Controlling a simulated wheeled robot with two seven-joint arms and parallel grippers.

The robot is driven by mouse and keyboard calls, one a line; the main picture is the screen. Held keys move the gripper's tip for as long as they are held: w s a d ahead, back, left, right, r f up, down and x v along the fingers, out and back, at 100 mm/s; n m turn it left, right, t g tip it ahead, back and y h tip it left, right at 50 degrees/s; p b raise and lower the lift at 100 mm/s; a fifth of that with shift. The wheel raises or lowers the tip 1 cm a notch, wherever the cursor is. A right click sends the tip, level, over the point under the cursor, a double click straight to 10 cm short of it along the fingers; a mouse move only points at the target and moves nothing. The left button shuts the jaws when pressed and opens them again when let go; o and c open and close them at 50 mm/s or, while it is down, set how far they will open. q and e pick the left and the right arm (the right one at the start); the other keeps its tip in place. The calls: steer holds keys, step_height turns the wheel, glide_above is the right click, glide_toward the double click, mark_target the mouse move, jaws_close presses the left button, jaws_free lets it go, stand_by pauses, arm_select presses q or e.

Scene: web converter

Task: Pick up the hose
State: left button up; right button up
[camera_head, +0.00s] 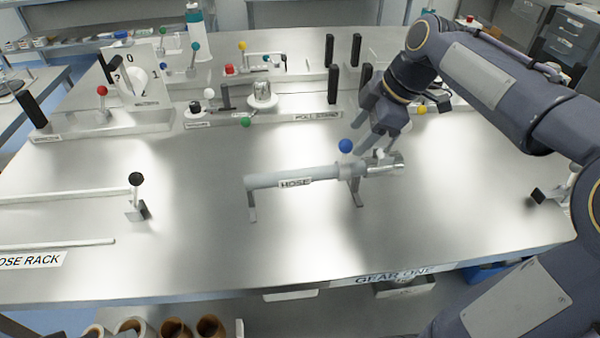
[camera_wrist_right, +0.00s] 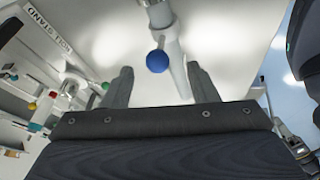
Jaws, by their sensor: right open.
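The hose (camera_head: 278,181) is a pale grey tube labelled HOSE, lying level on a stand (camera_head: 356,191) with metal legs. A clear and metal fitting (camera_head: 384,165) is at its right end, and a blue ball knob (camera_head: 346,146) rises near that end. My right gripper (camera_head: 370,146) is just above and behind the fitting end, open and empty. In the right wrist view, the hose (camera_wrist_right: 177,62) and the blue ball (camera_wrist_right: 157,61) appear in the gap between the open fingers (camera_wrist_right: 161,87). I cannot tell whether a finger touches the hose. My left gripper is not in view.
Metal rails labelled hose rack (camera_head: 60,243) and a black-knobbed post (camera_head: 137,195) are at the left. Fixtures with coloured knobs and black uprights (camera_head: 333,84) line the back. The steel table (camera_head: 200,250) is clear in front of the hose.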

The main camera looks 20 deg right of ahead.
mark_target(341, 151)
steer(key=shift+w+a+f, duration=0.15)
steer(key=shift+w+f, duration=0.1)
steer(key=shift+w, duration=0.1)
steer(key=x, duration=0.7)
jaws_close()
steer(key=shift+r, duration=0.15)
stand_by(1.0)
